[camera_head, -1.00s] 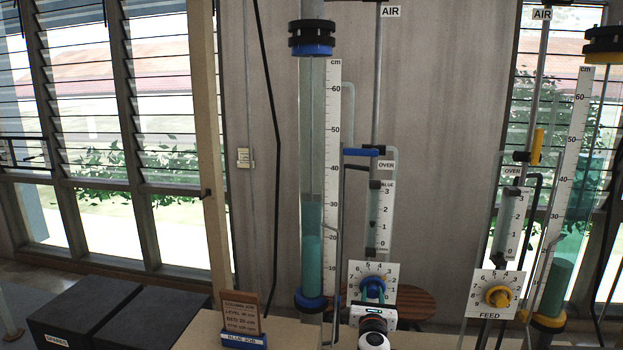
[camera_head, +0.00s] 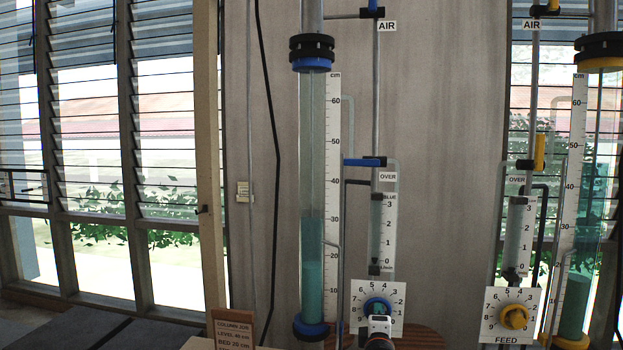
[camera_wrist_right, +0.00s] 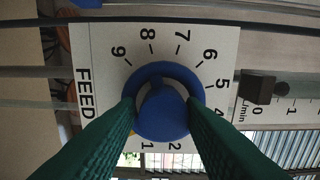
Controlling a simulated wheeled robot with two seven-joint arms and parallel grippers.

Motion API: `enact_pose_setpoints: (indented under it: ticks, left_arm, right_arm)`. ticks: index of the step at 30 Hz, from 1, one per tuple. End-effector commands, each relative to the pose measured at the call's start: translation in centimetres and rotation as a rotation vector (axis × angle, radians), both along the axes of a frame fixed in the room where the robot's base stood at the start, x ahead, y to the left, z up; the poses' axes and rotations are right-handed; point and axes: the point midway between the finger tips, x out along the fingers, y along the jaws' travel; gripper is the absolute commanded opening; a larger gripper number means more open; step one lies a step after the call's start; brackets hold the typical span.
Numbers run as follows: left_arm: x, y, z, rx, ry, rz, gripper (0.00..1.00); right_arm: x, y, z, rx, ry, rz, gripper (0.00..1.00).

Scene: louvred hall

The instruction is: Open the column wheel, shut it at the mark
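The blue column (camera_head: 312,190) stands upright beside a cm scale (camera_head: 333,150). Its pale liquid top is near the 30 mark, with a denser teal bed up to about 20. The blue column wheel (camera_head: 377,305) sits on a numbered FEED dial, and the right wrist view shows the wheel (camera_wrist_right: 163,112) close up. My right gripper (camera_head: 379,324) is in front of it. In that wrist view its green fingers (camera_wrist_right: 162,108) press against both sides of the wheel. My left gripper is out of view.
A flow tube (camera_head: 383,235) stands above the dial. A second column with a yellow wheel (camera_head: 513,317) is at right.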

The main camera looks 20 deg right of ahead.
Motion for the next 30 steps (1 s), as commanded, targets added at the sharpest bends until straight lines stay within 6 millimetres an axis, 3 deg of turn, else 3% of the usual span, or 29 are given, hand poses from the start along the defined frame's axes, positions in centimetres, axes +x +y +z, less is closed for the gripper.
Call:
enact_pose_setpoints:
  ticks: [1,4,19,30]
  left_arm:
    - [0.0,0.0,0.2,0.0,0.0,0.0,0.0]
    - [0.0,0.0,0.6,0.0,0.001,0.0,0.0]
    - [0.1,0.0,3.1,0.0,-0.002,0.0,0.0]
    - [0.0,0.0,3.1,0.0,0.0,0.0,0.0]
  right_arm:
    - [0.1,-0.6,2.2,-0.014,-0.035,-0.005,0.54]
    - [-0.3,-0.3,2.3,-0.016,-0.035,-0.004,0.55]
    - [-5.2,3.0,1.5,-0.009,-0.023,0.0,0.56]
    - [-5.8,3.4,1.2,-0.008,-0.02,0.0,0.56]
